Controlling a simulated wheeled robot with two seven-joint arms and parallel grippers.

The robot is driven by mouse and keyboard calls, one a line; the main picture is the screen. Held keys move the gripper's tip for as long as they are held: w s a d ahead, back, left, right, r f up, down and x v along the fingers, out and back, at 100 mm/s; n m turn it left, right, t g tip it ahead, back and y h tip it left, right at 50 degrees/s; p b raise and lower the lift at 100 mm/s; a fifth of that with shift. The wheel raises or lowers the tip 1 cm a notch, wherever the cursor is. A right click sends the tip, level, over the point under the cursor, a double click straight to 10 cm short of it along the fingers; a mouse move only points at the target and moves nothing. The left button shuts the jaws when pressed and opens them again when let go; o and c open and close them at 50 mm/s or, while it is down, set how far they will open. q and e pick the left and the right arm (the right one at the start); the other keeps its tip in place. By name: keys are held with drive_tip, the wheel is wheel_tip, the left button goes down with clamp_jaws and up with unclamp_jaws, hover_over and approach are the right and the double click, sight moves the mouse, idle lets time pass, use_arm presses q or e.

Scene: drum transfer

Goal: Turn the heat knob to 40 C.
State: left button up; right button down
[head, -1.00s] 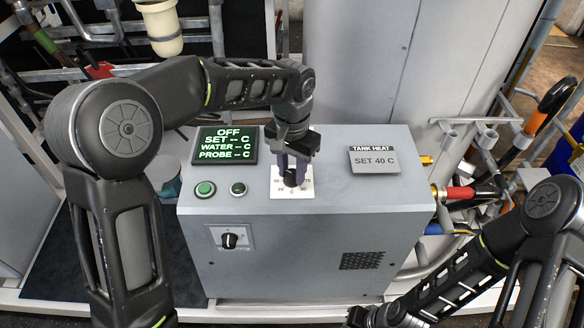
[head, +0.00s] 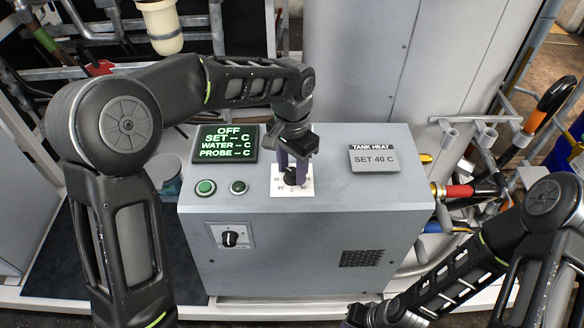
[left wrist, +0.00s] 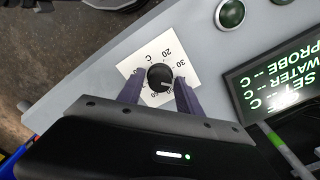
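The black heat knob (head: 291,176) stands on a white dial plate (head: 278,190) on top of the grey control box; the left wrist view also shows the knob (left wrist: 160,77). My left gripper (head: 292,172) reaches down over it from above. In the left wrist view its two purple-grey fingers (left wrist: 158,84) are spread on either side of the knob, with small gaps visible. The screen (head: 226,144) reads OFF, with dashes for SET, WATER and PROBE. A label (head: 374,158) reads TANK HEAT, SET 40 C. My right gripper (head: 362,317) is cut off at the bottom edge.
Two green buttons (head: 206,187) (head: 238,187) sit left of the dial. A second black knob (head: 230,238) is on the box's front face. Pipes and a red-handled tool (head: 458,192) are right of the box. The box top around the label is clear.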

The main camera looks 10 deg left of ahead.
sight(292, 172)
use_arm(q)
drive_tip(key=shift+o, duration=1)
wheel_tip(292, 172, up, 8)
drive_tip(key=shift+f, duration=0.1)
